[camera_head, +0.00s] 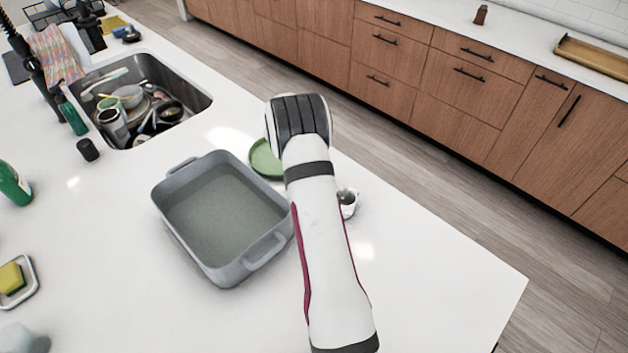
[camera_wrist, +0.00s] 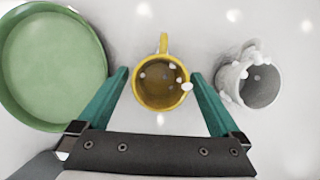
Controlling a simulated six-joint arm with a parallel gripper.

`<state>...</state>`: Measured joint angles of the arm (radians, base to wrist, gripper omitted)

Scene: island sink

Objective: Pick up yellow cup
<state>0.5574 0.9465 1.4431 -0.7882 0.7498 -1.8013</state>
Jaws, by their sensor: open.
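The yellow cup (camera_wrist: 161,80) stands upright on the white counter in the wrist view, with its handle pointing to the top of the picture. It holds a brownish liquid or dark inside with small pale bits. My gripper (camera_wrist: 160,75) is open, with one teal finger on each side of the cup and a gap beside each. I cannot tell the gripper's height over the counter. In the head view my arm hides the yellow cup and the gripper's fingers.
A green plate (camera_wrist: 50,65) lies left of the cup, and a white mug (camera_wrist: 250,80) stands close on the right. The head view shows a grey baking dish (camera_head: 171,217) left of my arm, a sink (camera_head: 190,92) with dishes, and the counter's edge on the right.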

